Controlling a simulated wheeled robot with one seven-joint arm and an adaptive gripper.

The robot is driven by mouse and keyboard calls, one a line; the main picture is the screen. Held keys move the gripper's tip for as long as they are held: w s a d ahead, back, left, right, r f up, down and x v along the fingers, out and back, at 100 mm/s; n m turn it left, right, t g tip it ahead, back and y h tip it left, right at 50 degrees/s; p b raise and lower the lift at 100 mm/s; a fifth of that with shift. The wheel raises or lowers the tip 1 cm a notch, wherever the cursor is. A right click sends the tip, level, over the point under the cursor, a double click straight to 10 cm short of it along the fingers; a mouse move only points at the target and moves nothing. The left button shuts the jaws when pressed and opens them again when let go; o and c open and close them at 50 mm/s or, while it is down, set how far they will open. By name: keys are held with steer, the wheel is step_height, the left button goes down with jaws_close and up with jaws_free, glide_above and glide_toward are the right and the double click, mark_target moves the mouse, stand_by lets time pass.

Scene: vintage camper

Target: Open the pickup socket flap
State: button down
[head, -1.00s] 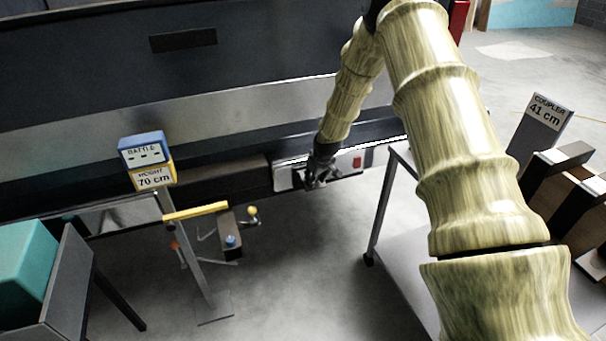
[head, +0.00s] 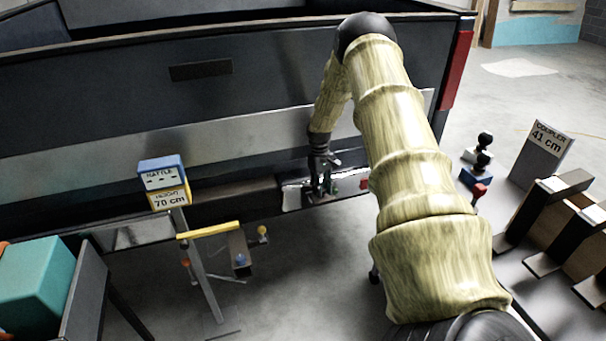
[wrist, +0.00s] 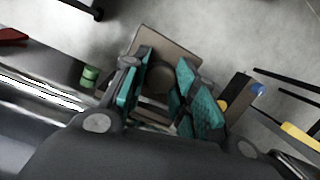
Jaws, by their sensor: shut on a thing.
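The pickup's rear bumper carries a pale plate (head: 293,197) low on the truck's back. My gripper (head: 324,188) is at this plate, pointing down, and hides much of the socket there. In the wrist view, my gripper (wrist: 162,100) has its two teal-padded fingers closed on the grey-brown socket flap (wrist: 172,48). The flap looks like a square plate reaching out beyond the fingertips, with a rounded part between the pads. How far the flap is swung from the socket I cannot tell.
A small green part (wrist: 90,75) sits beside the gripper. A red part (head: 364,184) is on the bumper to the right. A stand with a height sign (head: 170,200) is to the left. A bench with a coupler sign (head: 541,150) is on the right.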

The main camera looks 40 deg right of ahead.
steer(key=shift+s+d, duration=0.1)
stand_by(0.5)
steer(key=c, duration=1.1)
jaws_free()
steer(key=shift+w+d+r, duration=0.1)
steer(key=shift+w+r, duration=0.2)
steer(key=shift+r, duration=0.25)
steer(key=v, duration=0.6)
steer(key=shift+d, duration=0.15)
